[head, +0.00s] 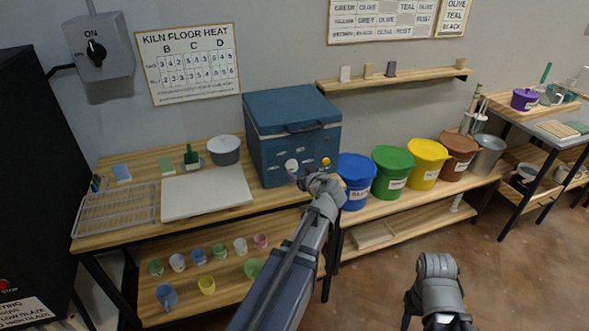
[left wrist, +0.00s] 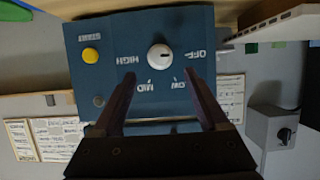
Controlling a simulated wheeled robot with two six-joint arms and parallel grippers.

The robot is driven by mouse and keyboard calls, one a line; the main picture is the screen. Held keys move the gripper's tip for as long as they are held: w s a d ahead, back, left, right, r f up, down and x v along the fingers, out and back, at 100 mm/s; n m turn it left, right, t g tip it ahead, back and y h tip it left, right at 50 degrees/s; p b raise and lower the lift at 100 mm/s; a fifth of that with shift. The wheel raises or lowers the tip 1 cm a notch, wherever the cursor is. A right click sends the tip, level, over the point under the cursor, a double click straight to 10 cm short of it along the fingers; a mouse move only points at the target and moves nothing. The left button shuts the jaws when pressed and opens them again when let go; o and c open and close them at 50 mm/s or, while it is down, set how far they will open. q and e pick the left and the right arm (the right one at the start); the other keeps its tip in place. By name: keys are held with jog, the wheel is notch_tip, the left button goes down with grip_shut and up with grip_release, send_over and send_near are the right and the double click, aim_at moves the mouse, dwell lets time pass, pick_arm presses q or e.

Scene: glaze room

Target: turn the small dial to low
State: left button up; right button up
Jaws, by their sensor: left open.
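The small dial (left wrist: 159,57) is a white round knob on the front of a blue kiln box (head: 290,147). In the left wrist view it is ringed by the labels OFF, LOW, MID and HIGH, and its dark mark points toward OFF. The dial also shows in the head view (head: 291,165). My left gripper (left wrist: 160,85) is open, with its two fingers apart in front of the panel. The dial appears between and just beyond the fingertips, with no visible contact. My right gripper (head: 437,270) is at the lower right, away from the kiln; its fingers are not clear.
A yellow button (left wrist: 90,55) sits beside the dial on the panel. A white slab (head: 205,192) and a wire rack (head: 115,210) lie on the table left of the kiln. Several colored buckets, including a blue one (head: 356,180), stand to its right. A larger switch box (head: 98,45) hangs on the wall.

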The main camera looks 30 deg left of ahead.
aim_at(294, 167)
pick_arm(q)
jog(key=b+x, duration=0.2)
jog(key=x, duration=0.5)
jog(key=shift+w+f+b, duration=0.1)
jog(key=shift+f+b, duration=0.05)
jog(key=shift+b, duration=0.15)
jog(key=shift+c, duration=0.4)
jog(key=c, duration=1.1)
jog(key=shift+c, duration=0.2)
